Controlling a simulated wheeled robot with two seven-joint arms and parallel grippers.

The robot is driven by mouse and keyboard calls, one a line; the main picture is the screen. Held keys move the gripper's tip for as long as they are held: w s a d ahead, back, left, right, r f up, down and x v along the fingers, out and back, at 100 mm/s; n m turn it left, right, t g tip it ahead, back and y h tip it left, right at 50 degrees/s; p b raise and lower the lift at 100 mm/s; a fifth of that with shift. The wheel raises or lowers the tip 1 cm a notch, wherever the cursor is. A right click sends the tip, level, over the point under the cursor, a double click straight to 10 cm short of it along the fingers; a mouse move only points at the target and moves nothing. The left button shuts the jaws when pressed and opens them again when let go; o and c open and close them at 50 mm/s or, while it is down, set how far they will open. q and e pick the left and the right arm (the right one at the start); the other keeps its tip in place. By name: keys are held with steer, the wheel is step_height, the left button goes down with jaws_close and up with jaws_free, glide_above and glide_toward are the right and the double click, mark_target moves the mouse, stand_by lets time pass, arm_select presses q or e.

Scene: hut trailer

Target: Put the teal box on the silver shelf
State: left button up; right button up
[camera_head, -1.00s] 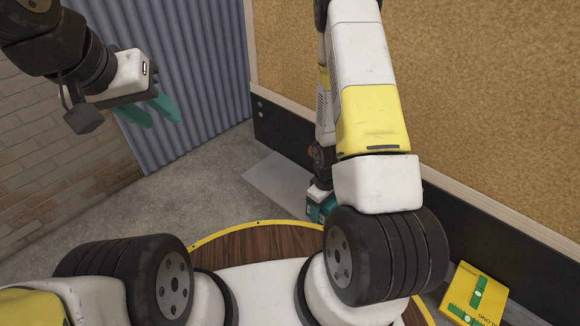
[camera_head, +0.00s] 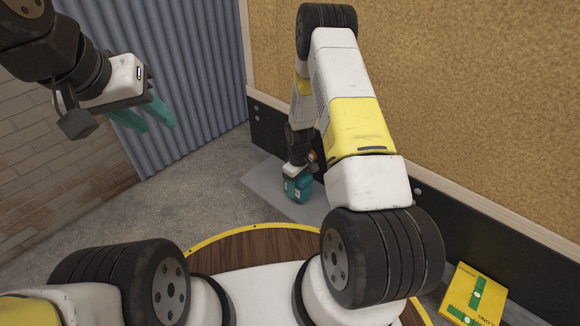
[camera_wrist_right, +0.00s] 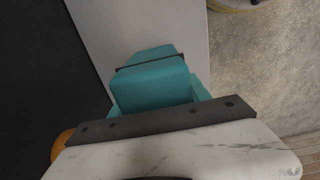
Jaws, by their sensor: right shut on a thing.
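The teal box (camera_head: 299,189) is at the end of my right arm, and my right gripper (camera_head: 297,177) is shut on it. In the right wrist view the teal box (camera_wrist_right: 150,54) lies beyond the teal finger parts, and the similar colours make their borders hard to tell. The silver shelf (camera_head: 258,181) is a flat grey panel under and around the box in the head view. The shelf also shows in the right wrist view (camera_wrist_right: 125,22). Whether the box touches it, I cannot tell. My left gripper (camera_head: 146,116) is raised at upper left, its teal fingers apart and empty.
A yellow box with green marks (camera_head: 474,296) lies at lower right. A corkboard wall (camera_head: 470,90) with a black lower band stands behind the shelf. A corrugated grey wall (camera_head: 170,70) and bare floor (camera_head: 190,185) are to the left.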

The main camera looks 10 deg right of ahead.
steer(key=shift+f, duration=0.85)
steer(key=o, duration=1.5)
steer(key=shift+f, duration=0.1)
